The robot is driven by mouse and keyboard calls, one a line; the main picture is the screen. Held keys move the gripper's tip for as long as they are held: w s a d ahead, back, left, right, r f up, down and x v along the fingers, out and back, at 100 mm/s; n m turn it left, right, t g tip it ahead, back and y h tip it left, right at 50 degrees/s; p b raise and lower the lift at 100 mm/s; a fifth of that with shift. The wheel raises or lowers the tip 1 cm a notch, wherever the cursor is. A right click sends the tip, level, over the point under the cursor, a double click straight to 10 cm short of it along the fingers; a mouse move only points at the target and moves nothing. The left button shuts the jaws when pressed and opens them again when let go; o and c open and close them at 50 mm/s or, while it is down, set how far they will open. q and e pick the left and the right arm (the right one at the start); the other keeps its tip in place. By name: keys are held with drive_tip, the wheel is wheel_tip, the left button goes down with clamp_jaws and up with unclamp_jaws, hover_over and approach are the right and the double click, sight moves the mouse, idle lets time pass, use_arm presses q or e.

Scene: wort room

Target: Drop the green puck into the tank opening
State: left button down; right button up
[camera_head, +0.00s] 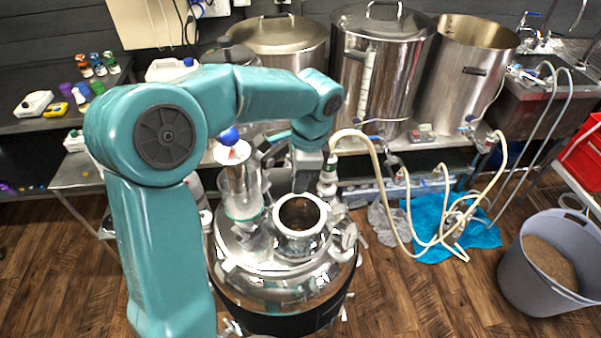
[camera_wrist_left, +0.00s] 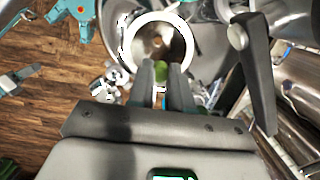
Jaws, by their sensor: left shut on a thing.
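The tank (camera_head: 265,262) is a shiny steel vessel with a domed lid in the middle of the head view. Its round opening (camera_head: 300,213) has a pale raised rim and also shows in the left wrist view (camera_wrist_left: 184,42). My left gripper (camera_head: 303,187) points down just above the back of the opening in the head view. In the left wrist view its two dark fingers are shut on the green puck (camera_wrist_left: 160,72), which shows between the fingertips in front of the opening's near rim. The puck cannot be made out in the head view.
A glass cylinder with a blue knob (camera_head: 230,136) stands on the lid left of the opening. Clamps and fittings (camera_head: 345,235) crowd its right side. Large steel kettles (camera_head: 380,70) and looping hoses (camera_head: 400,235) lie behind. A grey bin (camera_head: 520,285) stands at right.

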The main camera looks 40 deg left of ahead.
use_arm(q)
drive_tip(key=f+b, duration=0.1)
drive_tip(key=f, duration=0.1)
drive_tip(key=f+b, duration=0.1)
drive_tip(key=f, duration=0.1)
drive_tip(key=shift+w, duration=0.4)
wheel_tip(320, 180, down, 4)
drive_tip(key=b, duration=0.3)
drive_tip(key=c, duration=1.5)
unclamp_jaws()
drive_tip(key=shift+s+b, duration=0.15)
drive_tip(key=shift+b, duration=0.15)
drive_tip(key=o, duration=0.5)
drive_tip(key=shift+o, duration=0.2)
drive_tip(key=shift+f, duration=0.1)
